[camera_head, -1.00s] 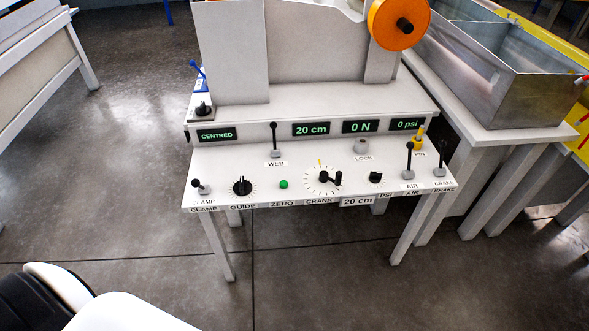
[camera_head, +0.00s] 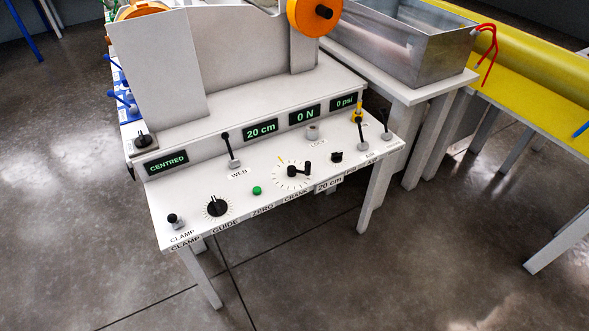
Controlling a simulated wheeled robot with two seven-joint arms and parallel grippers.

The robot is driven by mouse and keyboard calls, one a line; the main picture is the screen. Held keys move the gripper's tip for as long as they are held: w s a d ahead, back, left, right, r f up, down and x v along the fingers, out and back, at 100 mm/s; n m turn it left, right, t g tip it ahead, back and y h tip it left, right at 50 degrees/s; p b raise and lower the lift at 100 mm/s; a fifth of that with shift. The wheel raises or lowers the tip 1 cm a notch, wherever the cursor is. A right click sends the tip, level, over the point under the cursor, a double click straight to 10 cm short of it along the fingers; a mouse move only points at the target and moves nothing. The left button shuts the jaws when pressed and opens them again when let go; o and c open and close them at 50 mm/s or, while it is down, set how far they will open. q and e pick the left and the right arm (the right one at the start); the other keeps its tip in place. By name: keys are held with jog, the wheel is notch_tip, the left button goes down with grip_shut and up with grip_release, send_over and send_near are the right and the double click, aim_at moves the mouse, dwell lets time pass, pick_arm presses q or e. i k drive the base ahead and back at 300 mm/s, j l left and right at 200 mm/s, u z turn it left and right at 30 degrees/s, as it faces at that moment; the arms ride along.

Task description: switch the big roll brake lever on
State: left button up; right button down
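The brake lever (camera_head: 386,122) is the rightmost lever on the white console panel, a thin black stick with a dark knob on a small grey base. It stands roughly upright. Its label is too small to read now; earlier it read BRAKE. An orange roll end (camera_head: 306,18) with a black hub is mounted at the top of the console. Neither of my grippers is in view.
The console panel (camera_head: 210,190) also carries the clamp lever (camera_head: 174,221), guide knob (camera_head: 217,207), green zero button (camera_head: 257,190), crank (camera_head: 298,171) and web lever (camera_head: 230,150). A metal bath (camera_head: 400,50) on a bench stands behind right, a yellow table (camera_head: 520,85) beyond. The floor in front is clear.

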aim_at(383, 109)
jog(key=i+l+u, duration=0.2)
jog(key=l, duration=0.2)
jog(key=i+l+u, duration=0.1)
jog(key=l+u, duration=0.15)
jog(key=l, duration=0.15)
jog(key=i+l+u, duration=0.2)
jog(key=l, duration=0.2)
jog(key=l+u, duration=0.2)
jog(key=l, duration=0.2)
